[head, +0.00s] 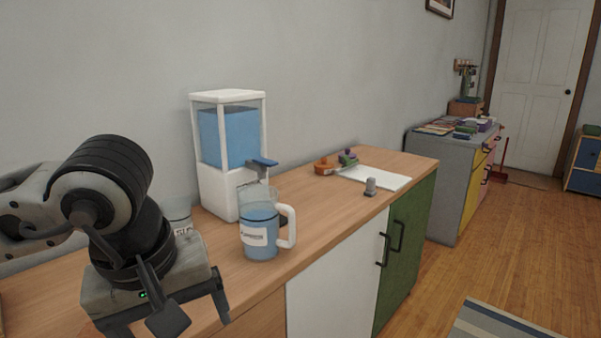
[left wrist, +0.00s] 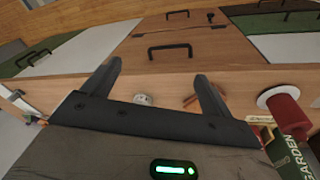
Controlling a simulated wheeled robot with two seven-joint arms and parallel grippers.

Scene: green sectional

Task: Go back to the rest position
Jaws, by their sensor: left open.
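My left gripper (head: 165,318) is at the lower left of the head view, in front of the sideboard (head: 330,208) and pointing down. Its two fingers are apart. In the left wrist view the open fingers (left wrist: 158,72) have nothing held between them, and wooden drawer fronts with a dark handle (left wrist: 170,50) show beyond. My right gripper is in neither view. A mug (head: 259,238) with blue liquid stands upright on the sideboard to the right of my left gripper, apart from it. A white water dispenser (head: 228,190) with a blue tank stands behind the mug.
The left wrist view shows a red cylinder (left wrist: 288,112) and a green book (left wrist: 292,150) at the right. The wooden floor (head: 480,260) to the right is mostly clear.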

